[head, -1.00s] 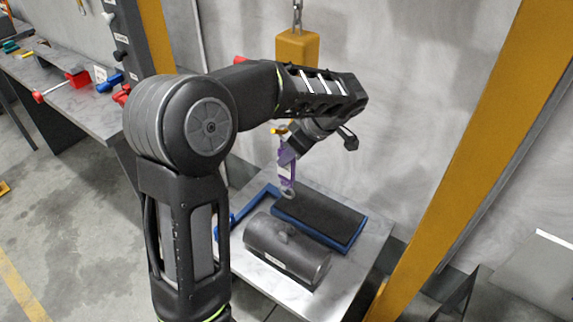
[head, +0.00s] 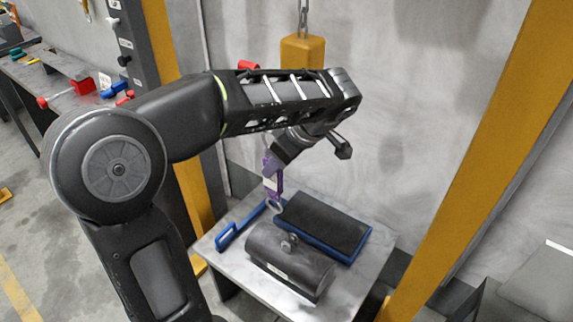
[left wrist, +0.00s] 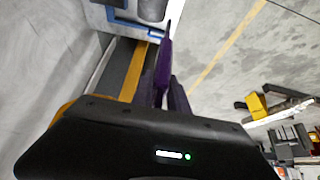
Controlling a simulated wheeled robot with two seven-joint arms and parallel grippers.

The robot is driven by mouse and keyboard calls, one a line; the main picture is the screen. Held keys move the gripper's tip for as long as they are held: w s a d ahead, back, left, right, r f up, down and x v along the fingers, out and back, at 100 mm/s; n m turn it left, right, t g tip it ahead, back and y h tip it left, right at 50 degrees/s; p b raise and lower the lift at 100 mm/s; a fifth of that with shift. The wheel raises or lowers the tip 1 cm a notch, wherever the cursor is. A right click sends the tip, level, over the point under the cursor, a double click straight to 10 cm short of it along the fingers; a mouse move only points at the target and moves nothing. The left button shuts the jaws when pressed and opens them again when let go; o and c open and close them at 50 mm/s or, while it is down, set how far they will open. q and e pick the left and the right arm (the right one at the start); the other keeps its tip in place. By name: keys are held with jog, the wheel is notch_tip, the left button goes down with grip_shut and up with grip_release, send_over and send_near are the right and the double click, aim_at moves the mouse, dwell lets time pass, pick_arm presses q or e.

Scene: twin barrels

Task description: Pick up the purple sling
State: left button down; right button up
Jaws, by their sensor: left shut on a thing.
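The purple sling (head: 273,184) hangs below my left gripper (head: 276,163) in the head view, with a pale tag on it and a grey ring at its lower end. My left gripper is shut on the sling. In the left wrist view the sling (left wrist: 165,60) shows as a dark purple strip at the jaws. The ring hangs close to the dark barrel (head: 290,262), and I cannot tell whether they touch. My right gripper is out of view.
The barrel lies on a grey table (head: 225,255) beside a black pad with a blue edge (head: 325,222) and a blue handle (head: 240,228). A yellow hoist block (head: 302,55) hangs behind my arm. A yellow post (head: 470,150) stands at right.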

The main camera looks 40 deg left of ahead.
pick_arm(q)
jog(key=s+r+p, duration=0.3)
jog(key=s+p, duration=0.1)
jog(key=s, duration=0.3)
jog(key=shift+s+r, duration=0.15)
jog(key=shift+r, duration=0.25)
jog(key=shift+d, duration=0.1)
